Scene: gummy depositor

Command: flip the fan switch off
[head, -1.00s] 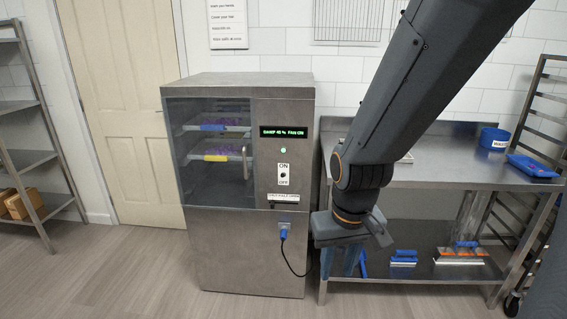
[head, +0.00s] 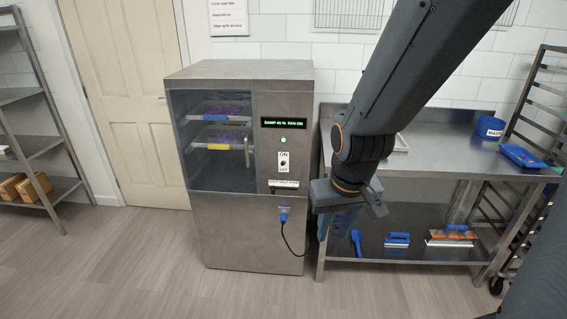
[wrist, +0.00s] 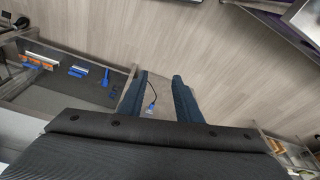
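The fan switch (head: 283,163) is a small dark knob on a white plate marked ON above and OFF below, on the front of the steel cabinet (head: 250,235). Its exact lever position is too small to tell. The display (head: 285,123) above it reads FAN ON in green, and a green light (head: 283,140) glows below the display. My gripper (head: 337,228) points down in front of the table's left end, right of and lower than the switch, apart from it. In the wrist view its two blue fingers (wrist: 160,100) are spread with nothing between them; the switch is not seen there.
A steel table (head: 440,160) stands right of the cabinet, with a blue tub (head: 490,127) and blue tray (head: 522,157). Blue tools (head: 397,240) lie on its lower shelf. A blue plug (head: 284,216) with a black cord hangs on the cabinet front. The floor before the cabinet is clear.

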